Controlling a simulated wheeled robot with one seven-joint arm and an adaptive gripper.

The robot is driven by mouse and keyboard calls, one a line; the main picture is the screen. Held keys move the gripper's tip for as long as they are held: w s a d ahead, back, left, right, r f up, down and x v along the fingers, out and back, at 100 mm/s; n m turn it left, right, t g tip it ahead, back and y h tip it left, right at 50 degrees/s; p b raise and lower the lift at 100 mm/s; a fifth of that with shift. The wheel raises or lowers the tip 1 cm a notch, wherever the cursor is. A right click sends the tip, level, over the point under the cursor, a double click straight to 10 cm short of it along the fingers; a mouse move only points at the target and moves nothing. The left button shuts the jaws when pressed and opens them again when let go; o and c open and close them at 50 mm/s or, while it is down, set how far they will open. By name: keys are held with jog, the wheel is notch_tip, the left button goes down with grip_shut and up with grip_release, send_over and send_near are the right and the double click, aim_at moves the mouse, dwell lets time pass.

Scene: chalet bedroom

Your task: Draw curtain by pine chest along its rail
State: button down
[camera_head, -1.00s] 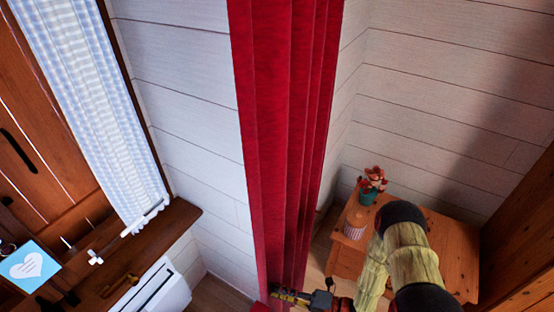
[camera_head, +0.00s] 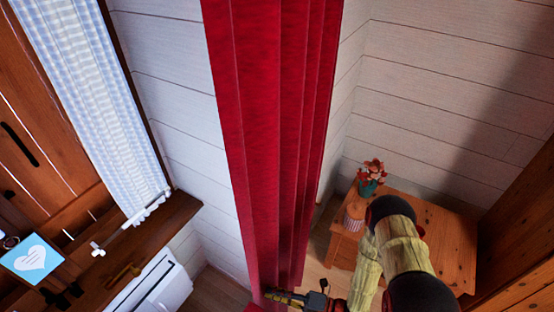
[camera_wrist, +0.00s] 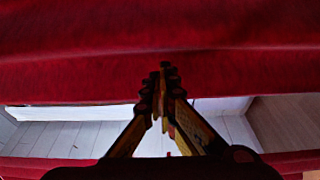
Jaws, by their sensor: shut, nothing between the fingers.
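The red curtain (camera_head: 270,130) hangs in tall folds down the middle of the head view, in front of the white plank wall. The pine chest (camera_head: 445,245) stands to its right in the corner, partly hidden by my arm. My gripper (camera_head: 272,297) is at the curtain's lower part, near the bottom of the head view. In the wrist view my gripper (camera_wrist: 165,70) is shut, with its fingertips together against or just before the red cloth (camera_wrist: 100,75). No cloth shows clearly between the fingers. The curtain's rail is out of view.
A flower pot (camera_head: 370,183) and a striped cup (camera_head: 354,218) stand on the chest. At left are a blue checked curtain (camera_head: 95,100), a wooden sill (camera_head: 165,220), a heart picture (camera_head: 32,258) and a white heater (camera_head: 160,288). Wooden floor shows between curtain and chest.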

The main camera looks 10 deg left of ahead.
jog(key=shift+s+a+p, duration=0.15)
jog(key=shift+s+a, duration=0.35)
jog(key=shift+s, duration=0.8)
jog(key=shift+s+a+p, duration=0.1)
jog(key=shift+s+a, duration=0.35)
jog(key=shift+s, duration=0.9)
jog(key=shift+s+a+p, duration=0.15)
jog(key=shift+s+a, duration=0.35)
jog(key=shift+s, duration=0.8)
